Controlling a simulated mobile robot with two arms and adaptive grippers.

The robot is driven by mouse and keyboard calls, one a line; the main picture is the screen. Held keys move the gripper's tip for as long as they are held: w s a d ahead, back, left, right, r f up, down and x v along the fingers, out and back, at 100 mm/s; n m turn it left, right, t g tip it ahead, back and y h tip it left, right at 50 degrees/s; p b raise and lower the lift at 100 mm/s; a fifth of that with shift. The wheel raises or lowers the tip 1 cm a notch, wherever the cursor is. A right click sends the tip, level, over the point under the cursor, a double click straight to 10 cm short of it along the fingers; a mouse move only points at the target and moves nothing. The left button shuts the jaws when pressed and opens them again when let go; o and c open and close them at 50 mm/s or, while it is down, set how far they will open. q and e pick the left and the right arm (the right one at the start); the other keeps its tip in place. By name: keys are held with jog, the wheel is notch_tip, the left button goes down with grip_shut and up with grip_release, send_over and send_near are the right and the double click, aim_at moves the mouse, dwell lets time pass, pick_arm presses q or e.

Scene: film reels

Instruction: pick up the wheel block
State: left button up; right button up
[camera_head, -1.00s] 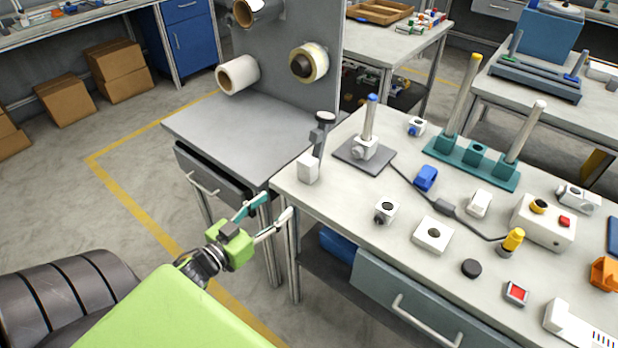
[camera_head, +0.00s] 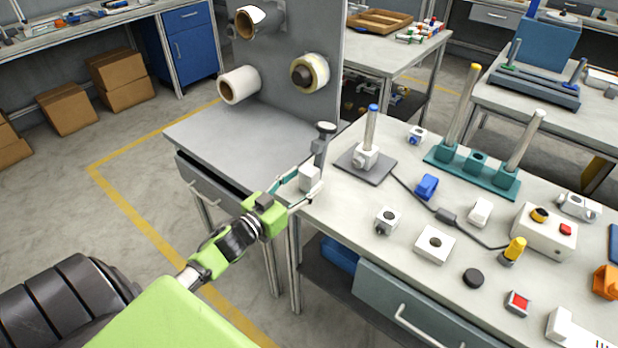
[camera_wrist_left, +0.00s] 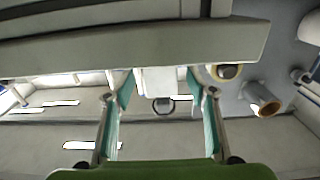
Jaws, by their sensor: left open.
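A white block (camera_head: 310,176) stands at the left corner of the workbench, beside a dark upright post with a round top. I cannot tell for sure that it is the wheel block. My left gripper (camera_head: 306,184) is open, with its fingers reaching to either side of this block. In the left wrist view, the white block (camera_wrist_left: 157,80) shows between the open teal-lined fingers (camera_wrist_left: 160,90), with a dark ring just below it in the picture. Contact cannot be made out. My right gripper is not in view.
The workbench (camera_head: 350,215) also holds a dark plate with a post, white blocks (camera_head: 435,244) with dark round holes, a blue part (camera_head: 427,186), a teal stand (camera_head: 470,172) and a control box (camera_head: 543,232). A grey panel with rolls (camera_head: 310,72) stands behind.

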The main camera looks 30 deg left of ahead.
aim_at(304, 180)
pick_arm(q)
jog(key=shift+w+d, duration=0.1)
jog(key=shift+w, duration=1.35)
jog(key=c, duration=1.3)
jog(key=shift+r, duration=0.15)
